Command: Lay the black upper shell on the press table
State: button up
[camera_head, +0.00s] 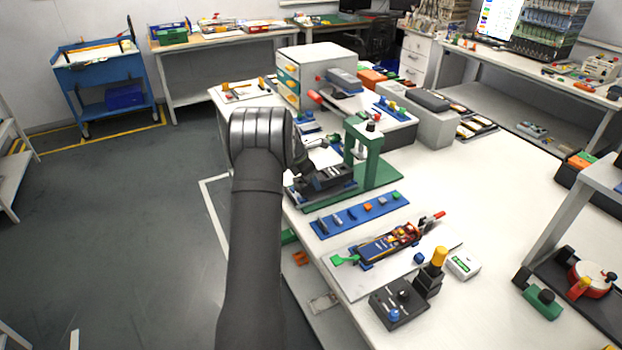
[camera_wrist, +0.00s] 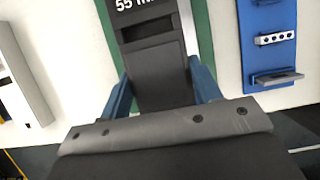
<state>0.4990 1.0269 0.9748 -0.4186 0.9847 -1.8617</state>
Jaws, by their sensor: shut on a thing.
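The black upper shell (camera_head: 325,177) is a long dark piece with a recess on top. In the head view it is at the green press (camera_head: 372,150), over the press table's low base (camera_head: 340,198). Whether it touches the base is hard to tell. My gripper (camera_head: 306,165) is at its near left end, partly hidden behind my wrist. In the wrist view the dark shell (camera_wrist: 160,80) lies between the two blue fingers of my gripper (camera_wrist: 162,85), which are shut on it. The green base edge (camera_wrist: 203,35) shows beside it.
A blue strip with several small parts (camera_head: 335,222) lies in front of the press. Nearer is a blue tray holding an open assembly (camera_head: 390,243). A drawer cabinet (camera_head: 312,75) stands behind.

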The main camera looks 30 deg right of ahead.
jog(key=shift+f, duration=0.95)
jog(key=o, duration=1.1)
jog(key=shift+c, duration=0.2)
jog(key=v, duration=1.7)
jog(key=shift+r, duration=0.15)
